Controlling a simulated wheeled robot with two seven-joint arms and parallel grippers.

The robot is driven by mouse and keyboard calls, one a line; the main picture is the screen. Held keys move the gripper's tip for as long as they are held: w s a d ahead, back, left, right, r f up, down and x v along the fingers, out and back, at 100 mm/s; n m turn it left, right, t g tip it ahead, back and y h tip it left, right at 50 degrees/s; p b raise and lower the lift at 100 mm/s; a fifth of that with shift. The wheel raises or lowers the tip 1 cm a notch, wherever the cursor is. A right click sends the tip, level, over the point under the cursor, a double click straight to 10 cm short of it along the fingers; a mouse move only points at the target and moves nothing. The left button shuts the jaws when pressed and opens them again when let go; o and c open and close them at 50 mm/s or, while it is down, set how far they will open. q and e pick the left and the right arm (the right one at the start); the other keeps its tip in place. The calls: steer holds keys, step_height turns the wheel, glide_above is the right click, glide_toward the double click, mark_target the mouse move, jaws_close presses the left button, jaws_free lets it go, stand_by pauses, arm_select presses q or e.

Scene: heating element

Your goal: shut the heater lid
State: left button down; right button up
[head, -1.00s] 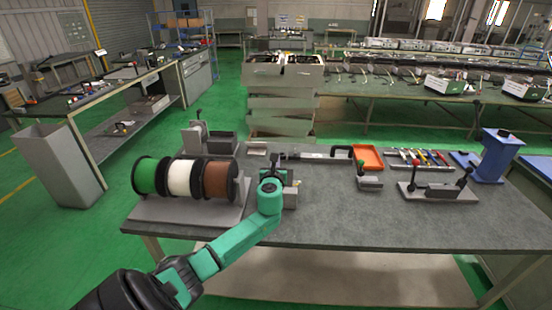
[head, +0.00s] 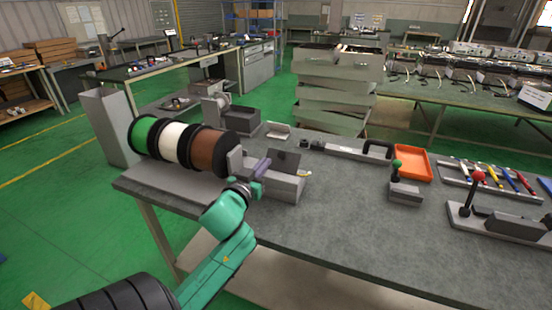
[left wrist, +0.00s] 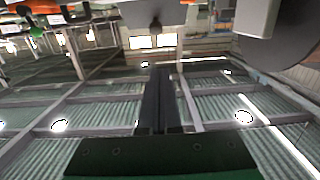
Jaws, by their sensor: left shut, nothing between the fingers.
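The heater (head: 284,187) is a small grey box on the workbench, just right of the wire spools, in the head view. A dark grey plate that looks like its lid (head: 285,160) stands raised and tilted at the back of the box. My left gripper (head: 244,187) is just left of the box, at its front left. A greyish-purple cylinder (head: 262,168) lies between gripper and lid; I cannot tell what it belongs to. In the left wrist view my dark fingers (left wrist: 157,98) are together and empty. Contact with the heater cannot be told. My right gripper is out of view.
Green, white and brown spools (head: 174,144) stand left of the heater. A green-knobbed lever block (head: 404,192), an orange tray (head: 412,162) and a red-knobbed lever fixture (head: 500,222) are to the right. The bench top (head: 335,215) right of the heater is clear.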

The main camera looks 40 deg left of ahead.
mark_target(281, 162)
arm_select(q)
steer(key=x, duration=0.4)
steer(key=p+x, duration=0.1)
steer(key=x, duration=0.1)
steer(key=shift+w+d+r, duration=0.1)
steer(key=shift+w+d, duration=0.05)
steer(key=shift+w, duration=0.2)
steer(key=w+f, duration=0.1)
steer(key=w+a+f, duration=0.1)
steer(key=f, duration=0.1)
steer(key=shift+w, duration=0.15)
steer(key=shift+w+f, duration=0.15)
steer(key=shift+w, duration=0.05)
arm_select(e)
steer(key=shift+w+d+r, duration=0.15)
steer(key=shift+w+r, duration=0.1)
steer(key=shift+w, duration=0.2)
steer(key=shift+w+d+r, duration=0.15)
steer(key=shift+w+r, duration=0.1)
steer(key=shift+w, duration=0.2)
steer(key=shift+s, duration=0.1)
